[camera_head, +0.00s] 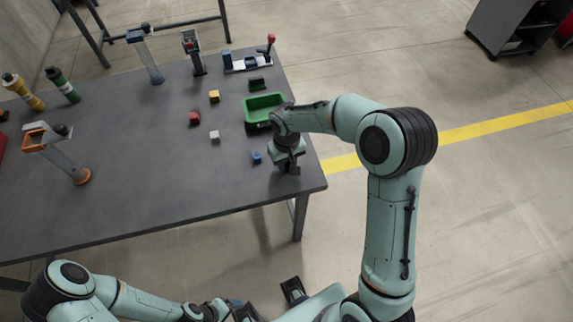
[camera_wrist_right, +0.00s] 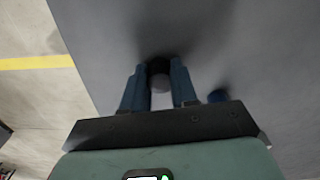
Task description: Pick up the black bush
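The black bush (camera_wrist_right: 159,75) shows in the right wrist view as a small dark round piece with a grey face, between the two blue fingers of my right gripper (camera_wrist_right: 160,84). The fingers meet its sides with no visible gap, so the gripper looks shut on it. In the head view my right gripper (camera_head: 287,168) points down at the right edge of the dark table, and the bush is hidden there. My left gripper (camera_head: 243,312) is low at the bottom edge, partly cut off, and its fingers cannot be read.
A blue part (camera_head: 256,158) lies just left of the right gripper. A green tray (camera_head: 250,117) stands behind it. White (camera_head: 214,136), red (camera_head: 194,118) and yellow (camera_head: 214,96) parts lie farther left.

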